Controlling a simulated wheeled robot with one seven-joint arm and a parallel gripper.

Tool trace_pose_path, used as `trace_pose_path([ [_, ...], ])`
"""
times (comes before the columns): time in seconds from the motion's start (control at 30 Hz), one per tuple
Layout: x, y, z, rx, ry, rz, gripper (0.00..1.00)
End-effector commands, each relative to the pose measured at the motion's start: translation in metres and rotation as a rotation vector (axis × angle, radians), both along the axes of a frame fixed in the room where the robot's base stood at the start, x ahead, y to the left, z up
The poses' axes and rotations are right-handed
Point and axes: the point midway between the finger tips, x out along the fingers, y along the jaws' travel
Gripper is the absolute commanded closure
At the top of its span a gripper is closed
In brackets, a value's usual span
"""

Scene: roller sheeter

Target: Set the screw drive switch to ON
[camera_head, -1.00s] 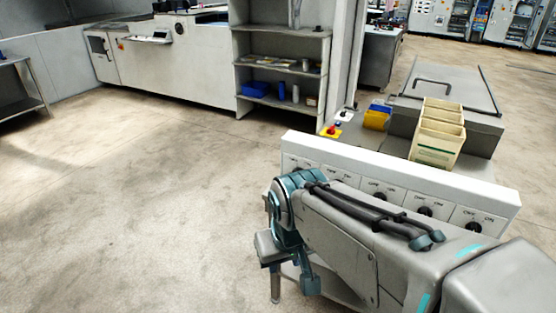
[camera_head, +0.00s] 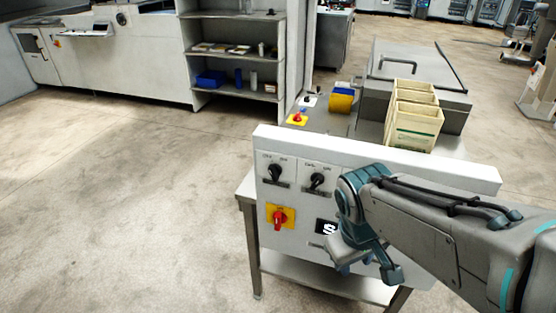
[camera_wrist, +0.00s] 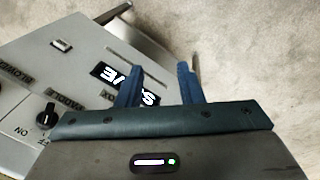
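The white control panel (camera_head: 300,226) stands on a metal table in the head view. Two black rotary switches, one at left (camera_head: 275,174) and one beside it (camera_head: 317,181), show on its upper left; their labels are too small to read, so I cannot tell which is the screw drive switch. My arm hides the panel's right part. My gripper (camera_wrist: 160,68) is open and empty in front of the panel, its two blue fingers apart. In the wrist view a black knob (camera_wrist: 46,115) with an ON mark lies left of the fingers, apart from them.
A red switch on a yellow plate (camera_head: 280,218) and a dark display plate (camera_head: 327,227) are on the panel. Cream bins (camera_head: 414,125) stand behind it. The floor at left is clear.

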Motion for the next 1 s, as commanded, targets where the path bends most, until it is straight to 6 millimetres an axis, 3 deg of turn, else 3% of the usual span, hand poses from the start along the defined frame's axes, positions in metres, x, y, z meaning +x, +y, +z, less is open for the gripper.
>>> trace_pose_path([
  [0.1, 0.006, -0.001, -0.019, -0.154, 0.103, 0.255, 0.66],
  [0.27, 0.021, -0.004, -0.033, -0.383, 0.223, 0.589, 0.66],
  [0.43, 0.046, 0.005, -0.039, -0.655, 0.334, 0.937, 0.66],
  [0.57, 0.069, 0.023, -0.037, -0.89, 0.406, 1.189, 0.66],
  [0.67, 0.087, 0.045, -0.033, -1.089, 0.453, 1.368, 0.66],
  [0.8, 0.108, 0.089, -0.024, -1.394, 0.505, 1.588, 0.66],
  [1.0, 0.119, 0.161, -0.01, -1.81, 0.54, 1.782, 0.66],
])
